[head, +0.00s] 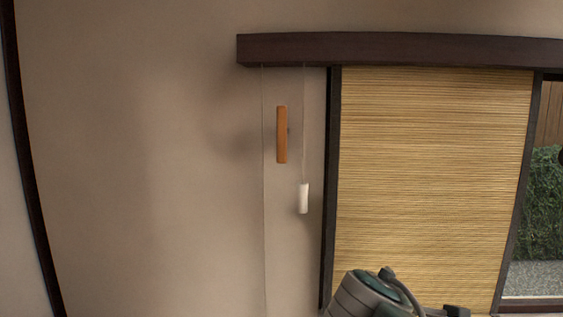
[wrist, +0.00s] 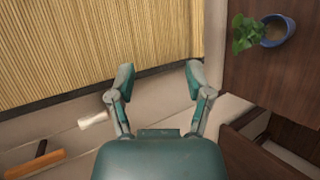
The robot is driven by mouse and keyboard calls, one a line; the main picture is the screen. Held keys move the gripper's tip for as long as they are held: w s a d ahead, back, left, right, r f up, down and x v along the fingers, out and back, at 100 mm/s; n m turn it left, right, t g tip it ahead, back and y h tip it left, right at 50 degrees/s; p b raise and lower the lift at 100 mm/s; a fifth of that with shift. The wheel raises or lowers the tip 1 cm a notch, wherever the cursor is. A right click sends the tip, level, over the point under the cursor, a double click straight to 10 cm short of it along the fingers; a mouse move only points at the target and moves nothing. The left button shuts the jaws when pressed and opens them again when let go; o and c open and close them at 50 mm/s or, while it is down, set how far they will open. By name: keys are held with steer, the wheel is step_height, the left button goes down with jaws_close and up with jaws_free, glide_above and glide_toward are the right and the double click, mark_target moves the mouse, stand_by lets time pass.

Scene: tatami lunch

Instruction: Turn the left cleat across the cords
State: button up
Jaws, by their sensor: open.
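One wooden cleat (head: 282,134), an orange-brown bar, is mounted upright on the wall left of the blind. A thin cord (head: 263,200) hangs to its left and another cord (head: 304,120) to its right; the bar lies between them, parallel to them. The right cord ends in a white pull (head: 303,199). In the wrist view the cleat (wrist: 34,164) is at the lower left and the pull (wrist: 93,120) is left of my gripper (wrist: 157,80). My gripper is open and empty, apart from both. No second cleat shows.
A bamboo blind (head: 430,180) hangs beneath a dark beam (head: 400,49), beside a dark post (head: 331,180). The wall (head: 150,160) left of the cords is bare. A blue pot (wrist: 278,32) with a plant stands on dark wood at the wrist view's upper right.

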steer(key=w+a+r+n+t+h, duration=0.1)
steer(key=w+a+r+n+t, duration=0.5)
steer(key=w+r+n, duration=0.4)
steer(key=n+t+y, duration=0.4)
steer(key=n+t, duration=0.2)
steer(key=n, duration=0.5)
glide_toward(281, 129)
steer(key=x, duration=1.1)
steer(key=shift+w+a, duration=0.1)
jaws_close()
